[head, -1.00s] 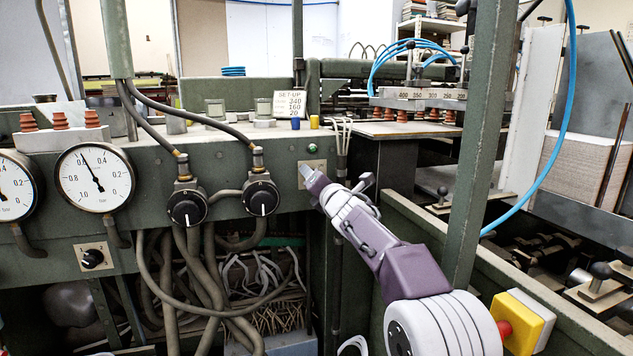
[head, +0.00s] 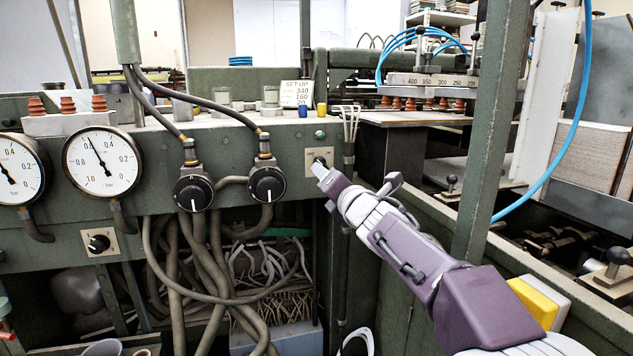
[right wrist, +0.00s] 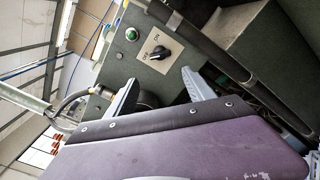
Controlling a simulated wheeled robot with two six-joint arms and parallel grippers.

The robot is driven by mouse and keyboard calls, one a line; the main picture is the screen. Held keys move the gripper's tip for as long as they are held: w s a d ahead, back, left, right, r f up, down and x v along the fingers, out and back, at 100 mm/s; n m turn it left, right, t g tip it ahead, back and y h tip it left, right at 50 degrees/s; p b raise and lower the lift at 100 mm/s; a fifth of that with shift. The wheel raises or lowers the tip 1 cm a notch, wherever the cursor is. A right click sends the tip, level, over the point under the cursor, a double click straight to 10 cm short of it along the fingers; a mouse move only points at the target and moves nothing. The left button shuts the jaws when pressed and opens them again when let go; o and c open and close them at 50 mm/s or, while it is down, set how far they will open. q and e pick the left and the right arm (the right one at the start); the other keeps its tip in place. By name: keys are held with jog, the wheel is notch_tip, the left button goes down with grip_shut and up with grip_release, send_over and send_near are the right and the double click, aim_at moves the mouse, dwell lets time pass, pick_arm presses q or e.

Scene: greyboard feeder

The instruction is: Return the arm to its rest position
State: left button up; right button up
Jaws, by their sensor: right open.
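My right arm comes in from the lower right in the head view. My right gripper (head: 320,168) is in front of the panel, its tip overlapping the lower part of a small switch plate (head: 312,153). In the right wrist view the gripper (right wrist: 160,93) has its two grey fingers spread apart with nothing between them. The black rotary switch (right wrist: 159,52) on its OFF/ON plate (right wrist: 171,68) lies beyond the fingertips, apart from them. My left gripper is not in view.
A yellow box (head: 540,297) is beside the arm at lower right. Hoses (head: 180,260) hang under the panel, below two black regulator knobs (head: 193,193). Gauges (head: 102,163) are at left. A green button (right wrist: 131,34) is near the switch.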

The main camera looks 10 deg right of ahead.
jog(key=s+f+m+g, duration=0.3)
jog(key=s+f+m, duration=0.15)
jog(key=f, duration=0.65)
jog(key=s+f+m+g+h, duration=0.1)
jog(key=s+f+m+g, duration=0.35)
jog(key=f, duration=0.65)
jog(key=s+f+m+g, duration=0.2)
jog(key=s+f+m, duration=0.25)
jog(key=f, duration=0.65)
jog(key=s+a+f+m+g, duration=0.1)
jog(key=s+f+m+g, duration=0.35)
jog(key=s+m, duration=0.35)
jog(key=s+f+m+g, duration=0.3)
jog(key=s+f+m, duration=0.35)
jog(key=s, duration=0.35)
notch_tip(320, 180, up, 32)
jog(key=p, duration=3.2)
jog(key=shift+a, duration=0.15)
jog(key=shift+r, duration=0.1)
